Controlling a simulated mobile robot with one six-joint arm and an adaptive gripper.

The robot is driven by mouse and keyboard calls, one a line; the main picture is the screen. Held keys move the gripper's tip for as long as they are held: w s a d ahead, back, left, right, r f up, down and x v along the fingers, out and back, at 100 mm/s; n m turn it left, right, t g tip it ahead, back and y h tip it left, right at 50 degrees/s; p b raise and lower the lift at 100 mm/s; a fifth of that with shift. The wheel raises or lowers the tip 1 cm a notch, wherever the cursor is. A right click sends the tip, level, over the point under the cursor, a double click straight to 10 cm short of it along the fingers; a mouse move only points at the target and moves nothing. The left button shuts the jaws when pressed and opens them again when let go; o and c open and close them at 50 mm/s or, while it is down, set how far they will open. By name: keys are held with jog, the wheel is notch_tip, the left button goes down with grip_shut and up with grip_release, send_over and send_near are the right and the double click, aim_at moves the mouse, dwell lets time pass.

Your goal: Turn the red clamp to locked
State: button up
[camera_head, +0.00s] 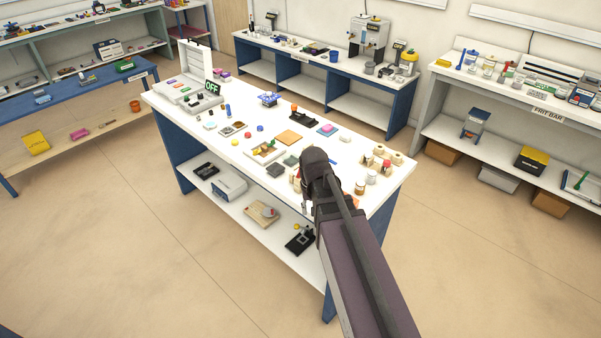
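I cannot pick out the red clamp for certain in the head view. A small red part (297,177) shows at the front edge of the white table, just left of my arm and partly hidden by it. My gripper (306,206) is at the end of my arm, over the table's front edge. It is small and dark, largely covered by the arm, and I cannot see whether its fingers are open or hold anything.
Jars and rolls (371,177) stand right of my arm. Its lower shelf (253,192) holds several devices. The floor in front is clear.

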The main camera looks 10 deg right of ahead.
jog(key=w+r+m+p, duration=0.2)
jog(key=w+r+p, duration=0.1)
jog(key=w, duration=0.8)
jog(key=w+r+m+p, duration=0.1)
jog(key=w+r+p, duration=0.3)
jog(key=w, duration=0.8)
jog(key=shift+w+d+r+m, duration=0.2)
jog(key=shift+d+r+m, duration=0.15)
jog(key=shift+r, duration=0.4)
jog(key=shift+s+f, duration=0.1)
jog(key=shift+f, duration=0.05)
notch_tip(320, 180, down, 14)
jog(key=b, duration=1.3)
jog(key=shift+r, duration=0.25)
grip_shut()
